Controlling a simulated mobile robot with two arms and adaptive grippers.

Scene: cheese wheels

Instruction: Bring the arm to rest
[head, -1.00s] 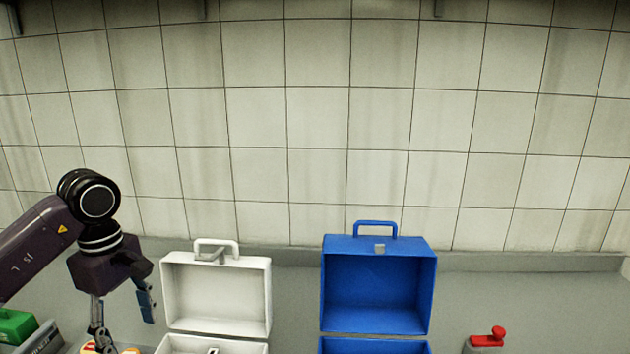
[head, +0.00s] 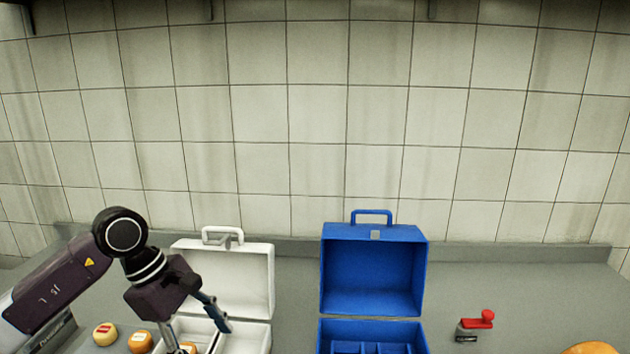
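My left gripper (head: 200,338) hangs tilted in front of the open white case (head: 255,337) at lower left. Its two fingers are spread apart, and I see nothing held between them. Small cheese wheels with labels lie to its left: a pale yellow one (head: 104,332) and an orange one (head: 141,341). Another orange piece (head: 188,347) shows partly behind the fingers at the bottom edge. My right gripper is out of view.
An open blue case (head: 372,331) with compartments stands right of the white case. A red-handled device (head: 476,325) is on the grey counter (head: 510,285) farther right. A large orange round thing (head: 590,348) is cut off at lower right. A tiled wall closes the back.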

